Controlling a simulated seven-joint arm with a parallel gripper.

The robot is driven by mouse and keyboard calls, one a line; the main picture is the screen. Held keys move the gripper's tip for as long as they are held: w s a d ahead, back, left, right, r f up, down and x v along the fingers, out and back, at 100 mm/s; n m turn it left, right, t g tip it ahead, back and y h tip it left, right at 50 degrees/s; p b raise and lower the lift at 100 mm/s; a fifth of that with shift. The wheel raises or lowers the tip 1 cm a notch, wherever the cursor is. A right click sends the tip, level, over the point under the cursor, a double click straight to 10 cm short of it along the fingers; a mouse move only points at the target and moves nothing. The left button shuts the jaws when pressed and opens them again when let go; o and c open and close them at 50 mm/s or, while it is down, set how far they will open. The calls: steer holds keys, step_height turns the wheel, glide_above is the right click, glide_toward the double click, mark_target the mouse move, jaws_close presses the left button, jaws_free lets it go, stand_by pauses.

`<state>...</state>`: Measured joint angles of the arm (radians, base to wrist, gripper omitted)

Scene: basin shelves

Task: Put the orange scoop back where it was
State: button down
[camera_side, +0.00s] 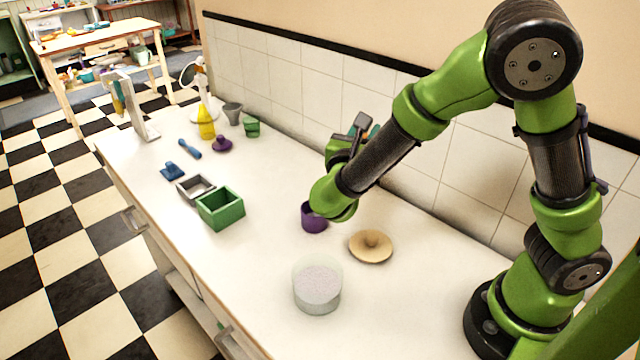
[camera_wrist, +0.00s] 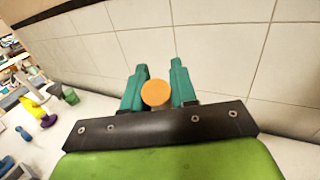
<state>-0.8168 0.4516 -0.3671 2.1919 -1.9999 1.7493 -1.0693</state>
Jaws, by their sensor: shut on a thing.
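My gripper (camera_wrist: 160,66) is shut on the orange scoop (camera_wrist: 156,93). In the wrist view only a round orange end of the scoop shows between the two teal fingers. The rest of the scoop is hidden. In the side view my gripper (camera_side: 369,128) is raised above the counter near the tiled wall, partly behind my own forearm, and the scoop cannot be seen there.
Below my wrist are a purple cup (camera_side: 313,219), a beige knobbed disc (camera_side: 371,248) and a clear tub (camera_side: 317,292) of pale grains. Farther left stand a green box (camera_side: 221,213), a grey tray (camera_side: 185,193) and several small items. The wall (camera_side: 400,180) bounds the back.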

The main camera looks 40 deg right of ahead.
steer(key=s+a+f+m+g+y, duration=0.2)
steer(key=s+f+m+g, duration=0.2)
steer(key=s+m+g, duration=0.55)
steer(key=s+a+f+m+g+y, duration=0.2)
steer(key=s+f+m+g, duration=0.35)
steer(key=g, duration=0.65)
steer(key=s+a+r+m+g+y, duration=0.1)
steer(key=s+a+m+g+y, duration=0.1)
steer(key=a+m+y, duration=0.45)
steer(key=s+a+r+m+g+y, duration=0.15)
steer(key=a+m+y, duration=0.25)
steer(key=a+y, duration=0.5)
steer(key=w+a+r+m+t+y, duration=0.4)
steer(key=w+a+m+t+y, duration=0.2)
steer(key=w+m+y, duration=0.35)
steer(key=w+d+m+t+y, duration=0.2)
steer(key=w+t+y, duration=0.2)
steer(key=w, duration=0.4)
steer(key=w+d+f+m+t+y, duration=0.15)
steer(key=w+d+m+t, duration=0.25)
steer(key=w+d+t, duration=0.4)
step_height(320, 180, down, 7)
steer(key=shift+w+f+g, duration=0.15)
steer(key=shift+w+g, duration=0.2)
steer(key=shift+g, duration=0.05)
